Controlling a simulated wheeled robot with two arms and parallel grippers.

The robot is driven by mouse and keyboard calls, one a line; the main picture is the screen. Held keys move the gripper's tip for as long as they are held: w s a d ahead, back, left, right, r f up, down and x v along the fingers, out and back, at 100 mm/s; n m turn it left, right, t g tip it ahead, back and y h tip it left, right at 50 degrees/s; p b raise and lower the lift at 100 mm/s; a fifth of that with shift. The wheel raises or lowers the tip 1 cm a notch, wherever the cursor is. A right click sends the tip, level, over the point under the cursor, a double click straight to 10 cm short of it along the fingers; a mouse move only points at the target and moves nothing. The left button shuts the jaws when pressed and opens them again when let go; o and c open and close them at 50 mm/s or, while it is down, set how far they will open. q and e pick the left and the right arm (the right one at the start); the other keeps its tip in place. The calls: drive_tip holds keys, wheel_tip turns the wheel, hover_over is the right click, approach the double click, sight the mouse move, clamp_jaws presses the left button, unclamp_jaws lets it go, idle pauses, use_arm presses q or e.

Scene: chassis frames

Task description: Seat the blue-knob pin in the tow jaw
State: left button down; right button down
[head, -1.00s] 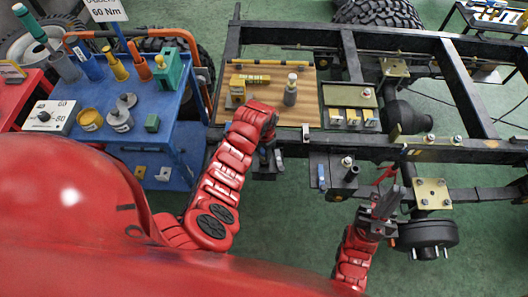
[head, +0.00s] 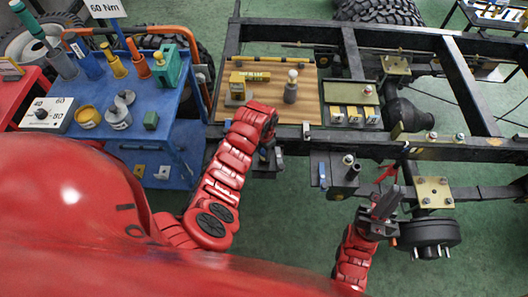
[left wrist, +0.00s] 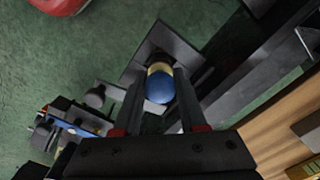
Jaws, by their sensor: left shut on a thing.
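In the left wrist view the pin's round blue knob (left wrist: 160,87) with a brass-coloured collar sits between the two fingers of my left gripper (left wrist: 160,105). The dark tow jaw (left wrist: 183,40) lies directly beyond the pin, in line with it. The pin's shank is hidden behind the knob, so I cannot tell how deep it is in the jaw. In the head view my left gripper (head: 268,152) is at the near frame rail, and my arm hides most of the pin and jaw. My right gripper (head: 386,203) is below the rail, close to a red part (head: 386,173); its fingertips are unclear.
A wooden board (head: 265,75) with a yellow block and a grey cylinder lies on the chassis frame (head: 350,50). A bracket with a blue-marked part (head: 322,174) hangs right of my left gripper. A blue tool cart (head: 180,110) stands left. Green floor is open below the rail.

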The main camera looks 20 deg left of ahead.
sight(264, 151)
idle(0.3)
use_arm(q)
drive_tip(key=shift+c, duration=1.9)
unclamp_jaws()
drive_tip(key=shift+r, duration=0.1)
drive_tip(key=shift+r+p, duration=0.8)
drive_tip(key=shift+r, duration=0.6)
wheel_tip(264, 151, up, 5)
drive_tip(key=p, duration=0.2)
drive_tip(key=shift+p, duration=0.35)
